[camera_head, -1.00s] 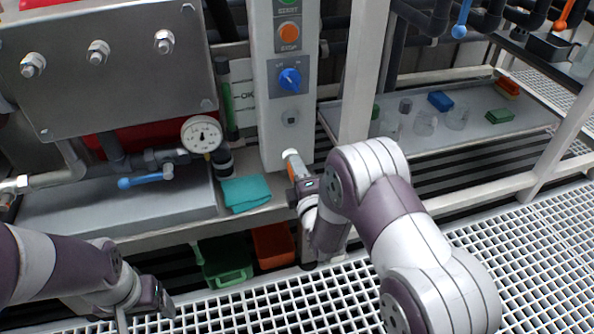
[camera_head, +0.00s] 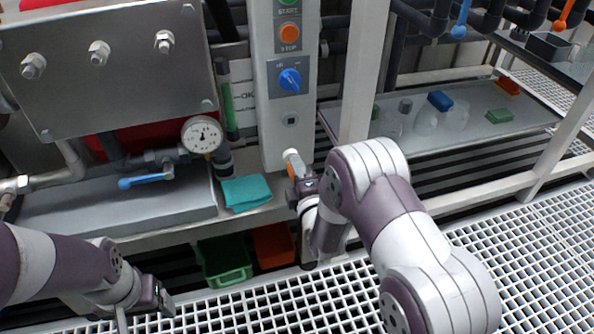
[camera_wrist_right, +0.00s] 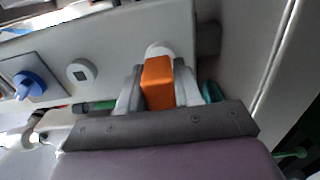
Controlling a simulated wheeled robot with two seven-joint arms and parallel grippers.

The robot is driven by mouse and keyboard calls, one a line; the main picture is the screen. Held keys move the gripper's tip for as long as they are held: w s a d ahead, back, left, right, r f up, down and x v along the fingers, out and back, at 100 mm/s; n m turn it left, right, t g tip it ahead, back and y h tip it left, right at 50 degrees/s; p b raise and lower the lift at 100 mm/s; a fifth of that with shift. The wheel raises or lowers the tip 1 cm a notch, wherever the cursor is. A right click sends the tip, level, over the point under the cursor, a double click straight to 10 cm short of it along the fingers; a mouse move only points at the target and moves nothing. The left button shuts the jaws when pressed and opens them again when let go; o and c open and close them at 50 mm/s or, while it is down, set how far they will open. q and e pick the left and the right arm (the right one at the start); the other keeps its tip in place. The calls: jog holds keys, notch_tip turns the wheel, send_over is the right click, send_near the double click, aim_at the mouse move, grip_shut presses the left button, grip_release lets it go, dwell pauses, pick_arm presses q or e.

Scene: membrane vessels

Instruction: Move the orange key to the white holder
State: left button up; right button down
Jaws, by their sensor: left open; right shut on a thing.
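The orange key (camera_wrist_right: 157,82) is a block between the fingers of my right gripper (camera_wrist_right: 158,88), which is shut on it. A white round end (camera_wrist_right: 160,48) lies just beyond the key in the right wrist view, close to the pale panel. I cannot tell whether it is the white holder or whether the key touches it. In the head view my right gripper (camera_head: 296,180) is at the lower right corner of the grey-white control post (camera_head: 275,140), with a white tip (camera_head: 290,155) above it. My left gripper (camera_head: 150,305) is open and empty at lower left, over the grating.
A teal cloth (camera_head: 246,192) lies on the ledge left of my right gripper. A gauge (camera_head: 202,134) and green bin (camera_head: 224,270) are nearby.

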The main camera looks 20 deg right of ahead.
dwell(0.3)
jog(key=shift+w, duration=0.6)
dwell(0.4)
jog(key=c, duration=0.7)
grip_release()
jog(key=shift+s+r+p, duration=0.1)
jog(key=shift+s+p, duration=0.2)
jog(key=shift+s, duration=0.1)
jog(key=s+p, duration=0.5)
jog(key=s, duration=0.7)
jog(key=shift+d, duration=0.2)
